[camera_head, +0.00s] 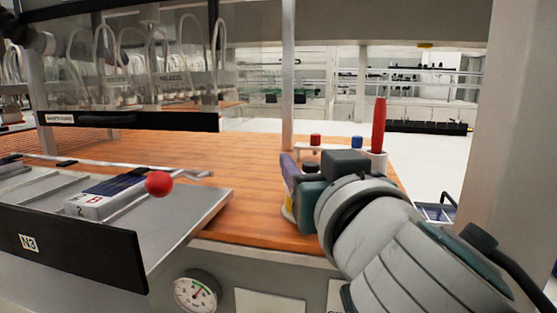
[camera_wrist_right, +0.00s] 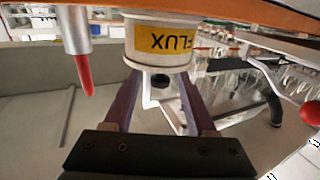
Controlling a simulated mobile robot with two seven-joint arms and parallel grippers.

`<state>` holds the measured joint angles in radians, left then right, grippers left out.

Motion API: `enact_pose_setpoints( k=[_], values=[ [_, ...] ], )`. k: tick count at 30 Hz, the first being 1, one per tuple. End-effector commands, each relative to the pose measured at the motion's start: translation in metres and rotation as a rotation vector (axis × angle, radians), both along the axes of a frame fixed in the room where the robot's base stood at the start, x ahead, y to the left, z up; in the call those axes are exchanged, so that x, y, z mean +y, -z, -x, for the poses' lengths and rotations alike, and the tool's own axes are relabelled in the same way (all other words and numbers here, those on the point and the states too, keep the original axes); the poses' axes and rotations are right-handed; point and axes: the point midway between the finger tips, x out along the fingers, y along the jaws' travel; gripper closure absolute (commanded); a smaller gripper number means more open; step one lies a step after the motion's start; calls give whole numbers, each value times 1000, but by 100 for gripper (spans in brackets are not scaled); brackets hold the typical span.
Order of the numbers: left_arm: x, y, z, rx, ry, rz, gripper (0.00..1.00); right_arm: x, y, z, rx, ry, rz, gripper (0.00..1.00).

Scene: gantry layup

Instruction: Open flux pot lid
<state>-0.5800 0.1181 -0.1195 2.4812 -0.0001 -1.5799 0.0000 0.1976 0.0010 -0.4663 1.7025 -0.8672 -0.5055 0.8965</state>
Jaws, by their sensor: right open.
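The flux pot (camera_wrist_right: 150,35) is white with a yellow FLUX label, which shows upside down in the right wrist view. A dark round knob (camera_wrist_right: 160,81) shows at the lid end of the pot, between my right gripper's fingers. My right gripper (camera_wrist_right: 158,88) is open, with one purple finger on each side of the knob; I cannot tell whether they touch it. In the head view my right gripper (camera_head: 289,180) hides most of the pot, and only a sliver of it (camera_head: 287,211) shows at the wooden bench's front edge. My left gripper is not in view.
A red-handled tool (camera_head: 379,125) stands upright in a white rack behind my right wrist, beside red and blue knobs. A grey drawer marked N3 (camera_head: 75,240) juts out at left with a red ball (camera_head: 159,184) above it. The middle of the wooden bench (camera_head: 240,165) is clear.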

Motion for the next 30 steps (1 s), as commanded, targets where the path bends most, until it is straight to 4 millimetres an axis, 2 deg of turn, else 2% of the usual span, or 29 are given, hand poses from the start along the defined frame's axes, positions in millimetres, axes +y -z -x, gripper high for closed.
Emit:
enact_pose_setpoints(
  k=[8, 23, 30],
  values=[
    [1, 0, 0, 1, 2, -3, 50, 0, 0, -2, 0, 0, 0, 43],
    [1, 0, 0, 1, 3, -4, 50, 0, 0, -1, 0, 0, 0, 98],
    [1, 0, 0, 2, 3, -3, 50, 0, 0, -1, 0, 0, 0, 100]
  ],
)
